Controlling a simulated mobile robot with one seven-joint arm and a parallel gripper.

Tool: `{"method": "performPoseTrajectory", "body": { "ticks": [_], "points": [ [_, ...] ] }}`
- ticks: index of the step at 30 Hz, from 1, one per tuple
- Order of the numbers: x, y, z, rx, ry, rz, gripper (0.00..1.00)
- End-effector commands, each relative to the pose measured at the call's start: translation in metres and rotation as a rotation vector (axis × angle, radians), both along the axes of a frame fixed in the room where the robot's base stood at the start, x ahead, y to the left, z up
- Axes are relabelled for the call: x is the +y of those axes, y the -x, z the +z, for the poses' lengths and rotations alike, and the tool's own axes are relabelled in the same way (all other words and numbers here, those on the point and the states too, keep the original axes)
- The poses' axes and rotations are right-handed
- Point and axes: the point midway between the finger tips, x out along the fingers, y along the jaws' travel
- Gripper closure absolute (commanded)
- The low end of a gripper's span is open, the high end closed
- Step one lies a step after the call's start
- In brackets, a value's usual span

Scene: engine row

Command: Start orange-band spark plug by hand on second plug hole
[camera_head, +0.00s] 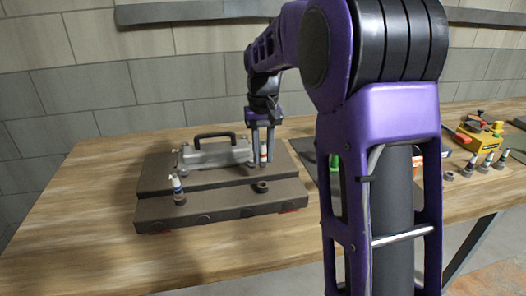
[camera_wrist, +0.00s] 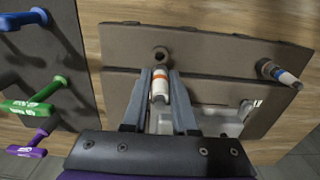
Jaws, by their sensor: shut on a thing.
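My gripper (camera_head: 263,158) is shut on a white spark plug with an orange band (camera_head: 263,148). In the wrist view, the orange-band plug (camera_wrist: 160,86) sits between the two fingers of my gripper (camera_wrist: 160,74). The dark engine block (camera_head: 222,207) lies on the bench. An open plug hole with a raised collar (camera_head: 262,187) is at its front right; this hole (camera_wrist: 161,54) shows just beyond the plug's end in the wrist view, apart from it. A blue-band plug (camera_head: 177,188) stands tilted in the left hole (camera_head: 179,201). The held plug's lower end is unclear.
A silver cover with a black handle (camera_head: 215,154) stands on the block's rear, close to my gripper. A mat with blue, green (camera_wrist: 30,107) and purple-handled tools lies beside the block. A yellow box (camera_head: 478,139) and several plugs stand at right. The bench's left front is clear.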

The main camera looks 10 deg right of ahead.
Motion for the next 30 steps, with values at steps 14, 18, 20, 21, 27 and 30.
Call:
{"method": "performPoseTrajectory", "body": {
  "ticks": [14,18,20,21,27,30],
  "points": [
    [0.0,0.0,-0.026,0.001,0.0,0.0,1.0],
    [0.0,0.0,-0.033,0.001,0.0,0.0,1.0],
    [0.0,0.0,-0.036,0.001,0.0,0.0,1.0],
    [0.0,0.0,-0.038,0.001,0.0,0.0,1.0],
    [0.0,0.0,-0.048,0.0,0.0,0.0,1.0],
    [0.0,0.0,-0.052,0.0,0.0,0.0,1.0]
  ]
}}
